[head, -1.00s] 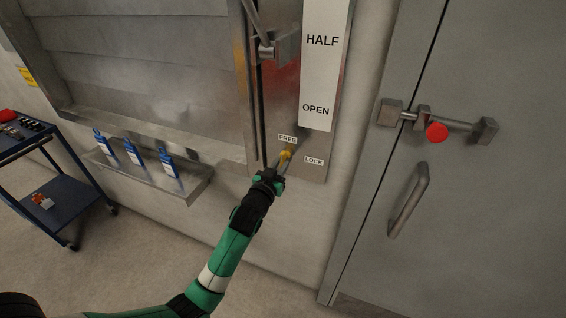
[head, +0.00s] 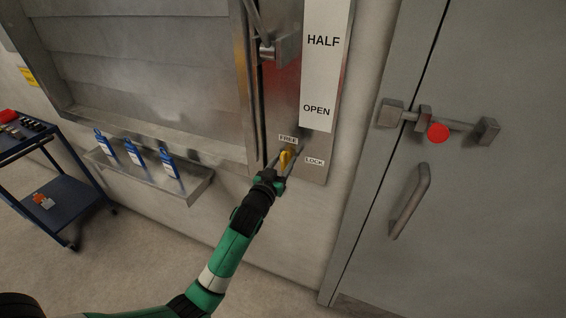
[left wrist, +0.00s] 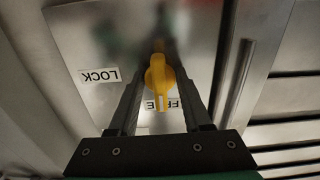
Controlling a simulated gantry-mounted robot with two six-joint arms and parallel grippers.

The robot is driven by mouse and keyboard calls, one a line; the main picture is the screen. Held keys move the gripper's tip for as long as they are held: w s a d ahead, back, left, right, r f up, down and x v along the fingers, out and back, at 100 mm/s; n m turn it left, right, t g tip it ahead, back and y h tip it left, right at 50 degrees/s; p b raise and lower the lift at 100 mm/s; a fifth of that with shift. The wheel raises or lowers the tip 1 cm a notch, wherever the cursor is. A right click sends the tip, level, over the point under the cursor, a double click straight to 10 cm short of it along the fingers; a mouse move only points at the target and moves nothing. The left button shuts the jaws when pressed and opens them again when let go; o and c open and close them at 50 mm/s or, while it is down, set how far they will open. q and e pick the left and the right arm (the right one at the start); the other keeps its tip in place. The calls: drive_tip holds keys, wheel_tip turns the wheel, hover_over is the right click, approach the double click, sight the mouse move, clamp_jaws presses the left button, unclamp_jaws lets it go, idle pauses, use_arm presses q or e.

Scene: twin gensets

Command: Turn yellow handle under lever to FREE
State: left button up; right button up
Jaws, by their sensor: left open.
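The yellow handle (head: 285,158) is on the steel panel, just below the FREE label (head: 288,138) and left of the LOCK label (head: 314,161). In the left wrist view the yellow handle (left wrist: 158,78) has its narrow end pointing at the partly hidden FREE label (left wrist: 172,104), away from the LOCK label (left wrist: 99,76). My left gripper (head: 283,160) is open, with one finger on each side of the handle and visible gaps between. The metal lever (head: 279,49) is higher on the panel. My right gripper is out of view.
A ledge (head: 190,190) with several blue-labelled tags is left of the panel. A blue cart (head: 62,218) stands at far left. A grey door with a red-knobbed latch (head: 438,133) and a pull handle (head: 409,202) is on the right.

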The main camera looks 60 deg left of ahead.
use_arm(q)
drive_tip(key=p+v, duration=0.2)
drive_tip(key=v, duration=0.9)
drive_tip(key=shift+s+d, duration=0.2)
drive_tip(key=shift+s, duration=0.05)
